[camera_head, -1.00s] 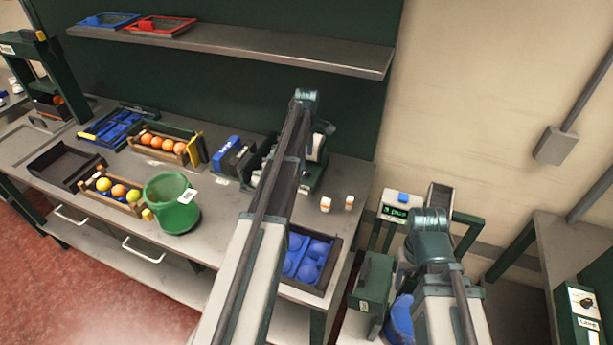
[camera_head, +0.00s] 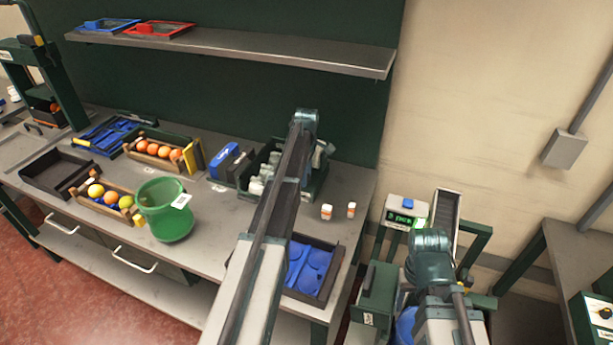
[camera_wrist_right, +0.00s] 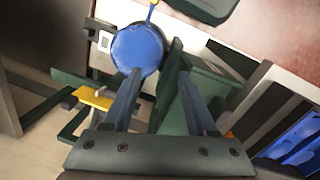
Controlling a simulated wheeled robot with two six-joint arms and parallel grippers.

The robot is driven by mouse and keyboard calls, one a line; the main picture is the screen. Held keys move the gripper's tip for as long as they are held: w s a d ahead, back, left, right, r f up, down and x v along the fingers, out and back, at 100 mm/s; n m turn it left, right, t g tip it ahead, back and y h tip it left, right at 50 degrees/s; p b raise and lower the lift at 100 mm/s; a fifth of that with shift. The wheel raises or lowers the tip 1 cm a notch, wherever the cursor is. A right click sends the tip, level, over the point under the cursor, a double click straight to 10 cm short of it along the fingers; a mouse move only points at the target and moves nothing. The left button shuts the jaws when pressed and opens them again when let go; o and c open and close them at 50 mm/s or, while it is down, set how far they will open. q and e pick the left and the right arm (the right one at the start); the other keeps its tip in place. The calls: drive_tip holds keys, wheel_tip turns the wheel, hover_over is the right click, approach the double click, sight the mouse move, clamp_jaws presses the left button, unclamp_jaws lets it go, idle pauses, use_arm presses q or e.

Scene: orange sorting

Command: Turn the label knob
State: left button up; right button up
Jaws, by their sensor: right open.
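A small box with a black knob (camera_head: 605,313) on a pale face stands at the lower right edge in the head view; it may be the label knob. Its lettering is too small to read. My right gripper (camera_wrist_right: 160,72) is open in the right wrist view, with nothing between its fingers. A round blue thing (camera_wrist_right: 138,48) lies just beyond the left finger's tip; I cannot tell whether they touch. In the head view my right wrist hides this gripper. My left arm reaches over the bench, and its gripper (camera_head: 322,152) is mostly hidden behind the wrist.
A scale with a green display (camera_head: 400,215) stands beside a grey chute (camera_head: 446,222). A green bucket (camera_head: 165,222), fruit crates (camera_head: 182,142) and a blue-lined tray (camera_head: 325,292) are on the bench (camera_head: 235,215). A yellow lever (camera_wrist_right: 93,98) shows near my right gripper.

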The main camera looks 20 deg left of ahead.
use_arm(q)
clamp_jaws()
drive_tip(key=shift+m, duration=0.3)
drive_tip(key=m, duration=0.3)
drive_tip(key=shift+s+m, duration=0.1)
drive_tip(key=shift+m, duration=0.3)
drive_tip(key=m, duration=0.4)
drive_tip(key=shift+s+m, duration=0.1)
drive_tip(key=shift+m, duration=0.2)
drive_tip(key=m, duration=0.4)
drive_tip(key=shift+a, duration=0.1)
drive_tip(key=shift+s+a+m, duration=0.1)
drive_tip(key=shift+m, duration=2.1)
